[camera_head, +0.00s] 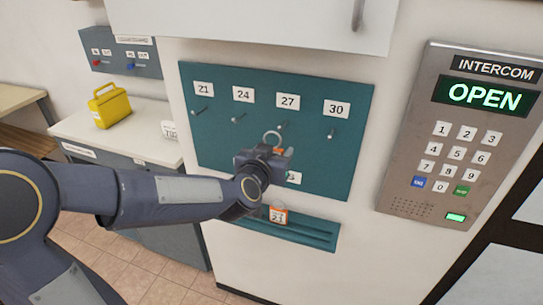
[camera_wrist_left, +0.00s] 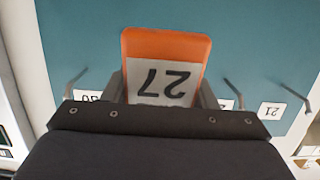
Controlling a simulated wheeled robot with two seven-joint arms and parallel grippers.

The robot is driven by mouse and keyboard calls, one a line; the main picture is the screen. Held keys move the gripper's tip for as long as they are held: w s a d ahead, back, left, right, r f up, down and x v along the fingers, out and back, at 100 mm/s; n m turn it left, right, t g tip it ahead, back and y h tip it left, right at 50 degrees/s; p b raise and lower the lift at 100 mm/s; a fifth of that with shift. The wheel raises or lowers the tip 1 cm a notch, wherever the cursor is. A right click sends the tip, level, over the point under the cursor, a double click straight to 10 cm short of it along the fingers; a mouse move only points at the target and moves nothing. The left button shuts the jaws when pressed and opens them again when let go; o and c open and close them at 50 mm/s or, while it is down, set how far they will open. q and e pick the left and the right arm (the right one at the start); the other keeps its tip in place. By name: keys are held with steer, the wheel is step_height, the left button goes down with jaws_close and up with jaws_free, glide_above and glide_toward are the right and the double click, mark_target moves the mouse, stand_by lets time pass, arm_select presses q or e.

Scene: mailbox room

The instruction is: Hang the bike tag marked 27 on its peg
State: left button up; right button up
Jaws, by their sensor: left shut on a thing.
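The bike tag marked 27 (camera_wrist_left: 165,62), orange with a white label, is held between the fingers of my left gripper (camera_wrist_left: 162,92) and reads upside down in the left wrist view. In the head view my left gripper (camera_head: 277,152) is shut on it in front of the board, and its metal ring (camera_head: 272,137) shows above the fingers. The peg under label 27 (camera_head: 288,101) is the 27 peg (camera_head: 283,126), just above and right of the ring. I cannot tell whether they touch. My right gripper is not in view.
The teal board (camera_head: 222,153) also has pegs under 21, 24 and 30 (camera_head: 331,134). A lower label is partly hidden by my gripper. An orange tag marked 21 (camera_head: 278,216) stands in the tray (camera_head: 315,237) below. An intercom (camera_head: 420,190) is at right; a yellow box (camera_head: 112,108) sits left.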

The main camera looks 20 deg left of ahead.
arm_select(q)
steer(key=shift+r+x, duration=0.1)
steer(key=shift+x, duration=1.2)
steer(key=shift+r+x, duration=0.15)
steer(key=shift+x, duration=1.1)
steer(key=shift+w+f+b, duration=0.75)
steer(key=shift+f+b, duration=0.1)
steer(key=shift+b, duration=0.05)
steer(key=o, duration=1.1)
steer(key=shift+c, duration=0.2)
steer(key=shift+s, duration=0.1)
